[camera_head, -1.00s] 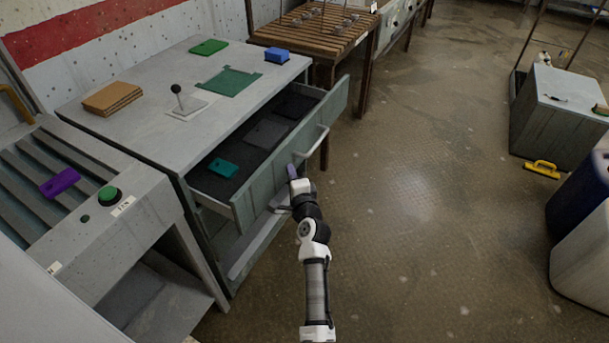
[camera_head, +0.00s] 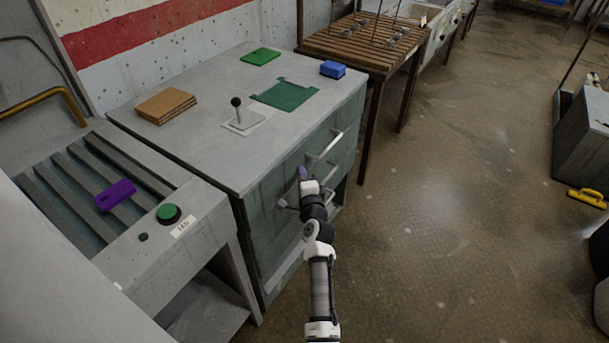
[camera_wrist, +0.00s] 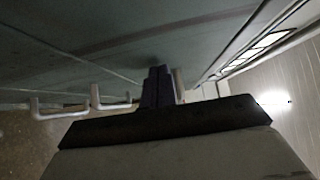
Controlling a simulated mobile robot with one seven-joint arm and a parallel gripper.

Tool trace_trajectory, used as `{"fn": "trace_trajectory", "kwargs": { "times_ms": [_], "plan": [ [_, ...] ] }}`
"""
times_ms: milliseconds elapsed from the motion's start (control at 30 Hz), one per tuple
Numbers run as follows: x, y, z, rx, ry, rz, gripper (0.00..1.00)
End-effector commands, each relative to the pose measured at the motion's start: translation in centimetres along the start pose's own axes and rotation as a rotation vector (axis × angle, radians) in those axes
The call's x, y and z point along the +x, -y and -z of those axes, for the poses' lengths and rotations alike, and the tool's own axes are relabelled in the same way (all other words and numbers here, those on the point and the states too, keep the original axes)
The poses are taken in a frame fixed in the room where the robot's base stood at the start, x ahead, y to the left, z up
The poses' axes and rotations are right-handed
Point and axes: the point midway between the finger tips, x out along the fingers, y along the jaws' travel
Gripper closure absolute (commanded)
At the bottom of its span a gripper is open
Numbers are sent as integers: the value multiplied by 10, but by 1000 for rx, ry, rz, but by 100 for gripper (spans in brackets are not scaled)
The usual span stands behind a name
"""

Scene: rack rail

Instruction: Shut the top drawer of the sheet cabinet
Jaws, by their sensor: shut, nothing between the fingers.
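The sheet cabinet (camera_head: 185,137) stands in the middle of the head view, with a grey top and grey-green drawer fronts. Its top drawer (camera_head: 274,187) looks shut: the front lies about flush with the cabinet and no inside shows. A pale bar handle (camera_head: 325,147) is on the front, to the right of my gripper. My gripper (camera_head: 303,175) is shut and empty, with its fingertips at or very close to the drawer front; I cannot tell if they touch. In the wrist view the closed fingers (camera_wrist: 157,87) point at the grey-green front, and handles (camera_wrist: 60,108) show at the left.
On the cabinet top are a brown stack (camera_head: 166,105), a black-knobbed lever (camera_head: 237,112), a green sheet (camera_head: 285,95) and a blue block (camera_head: 333,69).

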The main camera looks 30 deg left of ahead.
Motion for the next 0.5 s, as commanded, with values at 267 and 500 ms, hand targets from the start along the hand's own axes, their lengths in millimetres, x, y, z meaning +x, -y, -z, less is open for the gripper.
{"fn": "trace_trajectory", "kwargs": {
  "times_ms": [267,500],
  "plan": [
    [2,0,-2,0,1,0,100],
    [2,1,-4,-1,6,2,100]
  ]
}}
